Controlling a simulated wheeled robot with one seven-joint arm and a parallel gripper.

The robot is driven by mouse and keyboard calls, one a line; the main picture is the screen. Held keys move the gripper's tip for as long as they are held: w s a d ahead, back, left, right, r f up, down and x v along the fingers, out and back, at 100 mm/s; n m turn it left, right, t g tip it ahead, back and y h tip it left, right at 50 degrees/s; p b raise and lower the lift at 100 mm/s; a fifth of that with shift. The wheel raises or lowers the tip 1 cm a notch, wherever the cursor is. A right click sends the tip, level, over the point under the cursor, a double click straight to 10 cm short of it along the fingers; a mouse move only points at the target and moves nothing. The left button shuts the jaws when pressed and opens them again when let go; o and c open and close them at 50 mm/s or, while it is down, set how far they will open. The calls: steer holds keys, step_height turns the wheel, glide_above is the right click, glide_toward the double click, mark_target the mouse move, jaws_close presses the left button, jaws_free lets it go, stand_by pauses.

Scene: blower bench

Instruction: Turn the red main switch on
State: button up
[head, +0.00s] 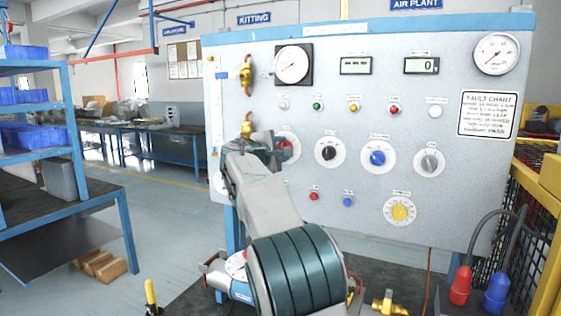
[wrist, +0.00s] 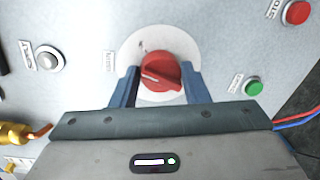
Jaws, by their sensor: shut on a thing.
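The red main switch (wrist: 161,73) is a round red knob on a white round plate (wrist: 133,48), set in the grey panel. In the wrist view my gripper (wrist: 161,84) has its two blue-grey fingers on either side of the knob, shut on it. In the head view the red switch (head: 291,149) shows only in part at the left of the knob row, mostly hidden behind my wrist. My fingertips are hidden there too. The label print around the knob is too small to read.
To the right in the head view are black (head: 328,153), blue (head: 377,157) and grey (head: 429,162) knobs. Brass fittings (head: 246,75) stick out at the panel's left. A green button (wrist: 254,88) and a white button (wrist: 48,59) flank the switch in the wrist view.

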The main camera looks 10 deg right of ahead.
steer(key=m+b, duration=0.4)
steer(key=m, duration=0.1)
steer(key=shift+d+f+y, duration=0.1)
steer(key=shift+f+y, duration=0.1)
steer(key=shift+y, duration=0.2)
steer(key=shift+m, duration=0.3)
steer(key=o, duration=1)
steer(key=shift+c, duration=0.2)
steer(key=shift+s, duration=0.1)
